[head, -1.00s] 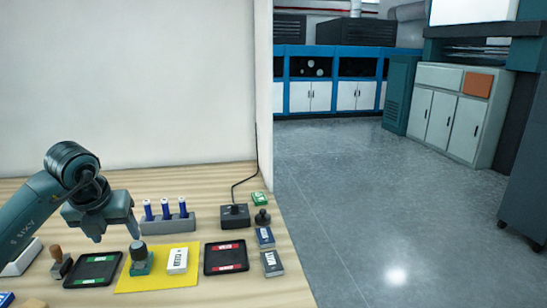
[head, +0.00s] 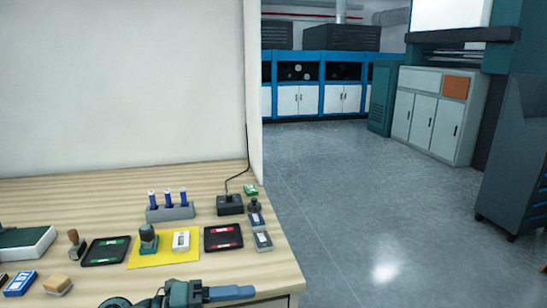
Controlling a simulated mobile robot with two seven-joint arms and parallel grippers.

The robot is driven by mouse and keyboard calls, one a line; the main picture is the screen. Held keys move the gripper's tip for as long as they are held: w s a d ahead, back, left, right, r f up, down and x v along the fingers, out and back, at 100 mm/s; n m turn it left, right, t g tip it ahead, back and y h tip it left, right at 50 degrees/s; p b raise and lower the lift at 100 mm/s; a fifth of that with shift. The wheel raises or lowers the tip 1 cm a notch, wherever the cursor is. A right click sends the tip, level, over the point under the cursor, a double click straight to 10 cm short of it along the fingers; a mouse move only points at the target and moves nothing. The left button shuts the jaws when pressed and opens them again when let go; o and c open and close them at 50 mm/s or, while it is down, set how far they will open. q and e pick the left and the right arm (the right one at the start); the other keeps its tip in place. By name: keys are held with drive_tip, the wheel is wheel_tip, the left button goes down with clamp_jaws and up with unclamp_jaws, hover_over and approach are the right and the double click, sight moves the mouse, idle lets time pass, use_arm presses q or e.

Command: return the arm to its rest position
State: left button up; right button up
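My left arm shows at the bottom of the head view, low in front of the table. Its gripper (head: 236,293) points to the right near the front edge of the table (head: 230,272). One blue-grey finger shows side on, so I cannot tell whether it is open or shut. No object shows in it. The rest of the arm is cut off by the bottom of the picture. My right gripper is not in view.
On the table are a stamp (head: 148,238) and white block (head: 181,241) on a yellow sheet (head: 151,262), a green-labelled pad (head: 105,251), a red-labelled pad (head: 223,237), and a grey holder (head: 170,212) with blue tubes. Open floor (head: 370,215) lies right.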

use_arm(q)
drive_tip(key=s+a+f+n+t+y, duration=0.1)
drive_tip(key=a+f+n+t+y, duration=0.35)
drive_tip(key=n, duration=0.75)
drive_tip(key=s+a+f+n+t+y, duration=0.15)
drive_tip(key=f+n+t+y, duration=0.35)
drive_tip(key=n+t, duration=0.55)
drive_tip(key=s+a+f+n+g+y+p, duration=0.1)
drive_tip(key=s+f+n+g+y, duration=0.3)
drive_tip(key=s+f+n+g, duration=0.4)
drive_tip(key=s+a+f, duration=0.1)
drive_tip(key=s+f, duration=0.2)
drive_tip(key=f, duration=0.2)
drive_tip(key=shift+a, duration=0.1)
